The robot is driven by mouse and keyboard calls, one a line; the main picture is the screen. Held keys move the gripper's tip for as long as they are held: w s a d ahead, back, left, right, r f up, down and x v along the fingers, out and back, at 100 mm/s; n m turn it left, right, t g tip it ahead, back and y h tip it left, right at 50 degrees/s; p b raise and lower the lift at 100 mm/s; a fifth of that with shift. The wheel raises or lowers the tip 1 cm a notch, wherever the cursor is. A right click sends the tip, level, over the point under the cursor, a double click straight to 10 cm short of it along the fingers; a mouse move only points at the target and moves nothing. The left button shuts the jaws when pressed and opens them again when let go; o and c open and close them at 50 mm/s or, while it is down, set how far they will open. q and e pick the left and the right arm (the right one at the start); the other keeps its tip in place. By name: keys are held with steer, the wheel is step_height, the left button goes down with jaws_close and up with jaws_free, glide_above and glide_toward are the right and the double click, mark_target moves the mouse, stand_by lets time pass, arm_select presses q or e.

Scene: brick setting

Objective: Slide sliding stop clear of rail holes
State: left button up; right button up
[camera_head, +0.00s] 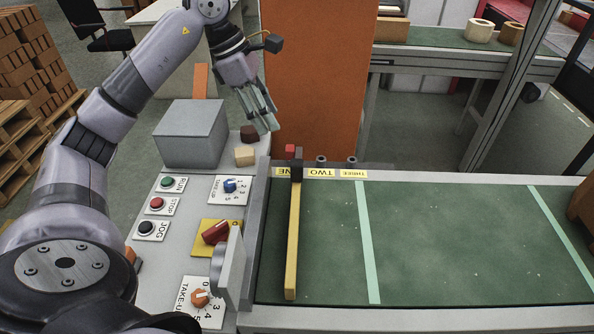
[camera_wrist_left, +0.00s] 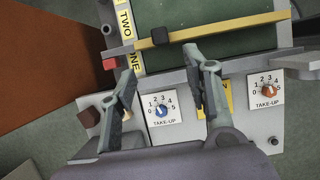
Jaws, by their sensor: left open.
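The sliding stop is a long yellow bar (camera_head: 293,240) lying across the green conveyor belt at its left end. A black block sits on it, with a red knob (camera_head: 290,152) at its far end, by the "ONE" label. In the left wrist view the yellow bar (camera_wrist_left: 215,29) crosses above the fingers, and the red knob (camera_wrist_left: 110,63) is near the left fingertip. Dark round rail holes or sockets (camera_head: 321,160) sit by the "TWO" and "THREE" labels. My left gripper (camera_head: 270,122) is open and empty, above and left of the knob, apart from it. My right gripper is out of view.
The control panel (camera_head: 172,185) with buttons and dials stands left of the belt, with a grey box (camera_head: 190,133) behind. Small brown and tan blocks (camera_head: 245,155) lie near it. An orange panel (camera_head: 315,80) rises behind the rail. The belt right of the bar is mostly clear.

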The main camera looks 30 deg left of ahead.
mark_target(295, 162)
arm_select(q)
steer(key=p+x, duration=0.2)
steer(key=x, duration=1.4)
steer(key=shift+f, duration=0.1)
steer(key=shift+c, duration=0.4)
steer(key=c, duration=0.8)
jaws_close()
